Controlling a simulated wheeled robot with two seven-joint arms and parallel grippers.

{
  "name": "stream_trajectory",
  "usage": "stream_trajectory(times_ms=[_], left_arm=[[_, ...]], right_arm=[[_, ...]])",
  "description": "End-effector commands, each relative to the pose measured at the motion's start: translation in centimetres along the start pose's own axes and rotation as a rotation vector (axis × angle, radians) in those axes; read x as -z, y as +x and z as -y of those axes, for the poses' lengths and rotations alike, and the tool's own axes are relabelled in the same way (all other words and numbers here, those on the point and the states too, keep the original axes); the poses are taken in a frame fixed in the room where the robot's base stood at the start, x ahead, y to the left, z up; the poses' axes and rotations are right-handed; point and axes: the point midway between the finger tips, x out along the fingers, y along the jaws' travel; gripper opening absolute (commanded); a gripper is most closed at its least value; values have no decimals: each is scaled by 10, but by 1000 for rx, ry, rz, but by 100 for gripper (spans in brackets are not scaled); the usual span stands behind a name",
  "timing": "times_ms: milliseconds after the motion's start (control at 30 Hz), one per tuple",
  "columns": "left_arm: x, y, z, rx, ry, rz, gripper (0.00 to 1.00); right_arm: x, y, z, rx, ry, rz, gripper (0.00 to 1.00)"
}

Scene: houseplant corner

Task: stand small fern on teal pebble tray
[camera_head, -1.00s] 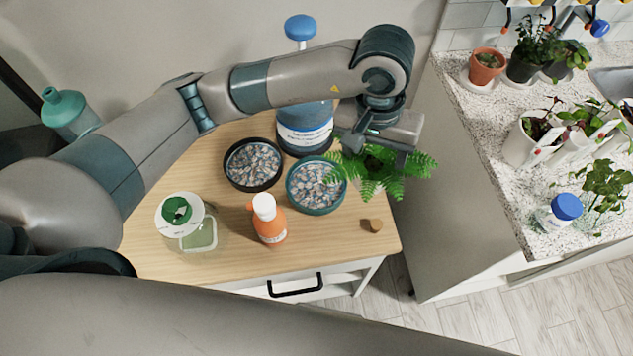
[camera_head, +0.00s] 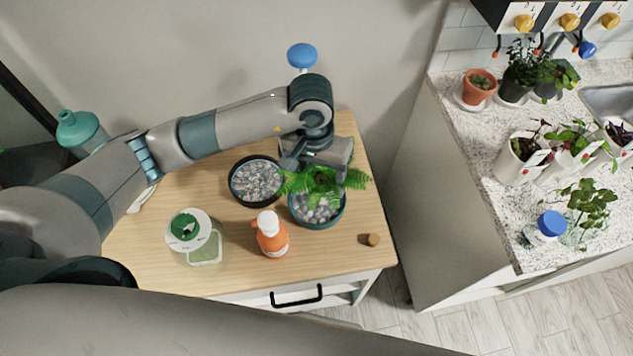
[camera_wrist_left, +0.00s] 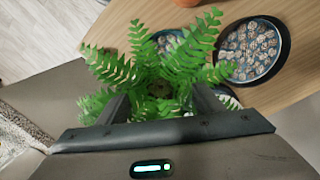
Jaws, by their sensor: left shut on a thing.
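The small fern (camera_head: 353,179) shows green fronds in the head view, and its fronds fill the middle of the left wrist view (camera_wrist_left: 125,70). My left gripper (camera_head: 316,168) is shut on the fern, holding it from above. The fern is over the back part of the teal pebble tray (camera_head: 319,225), whose front rim and grey pebbles show below the fronds. The fern's pot is hidden, so I cannot tell whether it touches the pebbles. My right gripper is not in view.
A black pebble tray (camera_head: 233,190) stands close on the left. An orange bottle with a white top (camera_head: 272,240), a green-lidded jar (camera_head: 204,246) and a cork (camera_head: 373,240) are in front. A blue-topped bottle (camera_head: 301,55) is behind my arm.

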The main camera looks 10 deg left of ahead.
Motion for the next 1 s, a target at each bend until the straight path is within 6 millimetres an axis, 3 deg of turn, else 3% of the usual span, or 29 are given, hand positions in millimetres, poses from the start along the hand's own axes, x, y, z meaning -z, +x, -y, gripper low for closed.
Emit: stream_trajectory(times_ms=[167,567,1000], left_arm=[[1,5,13,0,1,0,30],[1,9,13,-1,0,0,30],[1,46,17,-1,1,-1,30]], right_arm=[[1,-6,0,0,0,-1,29],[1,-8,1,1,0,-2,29],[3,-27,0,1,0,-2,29]])
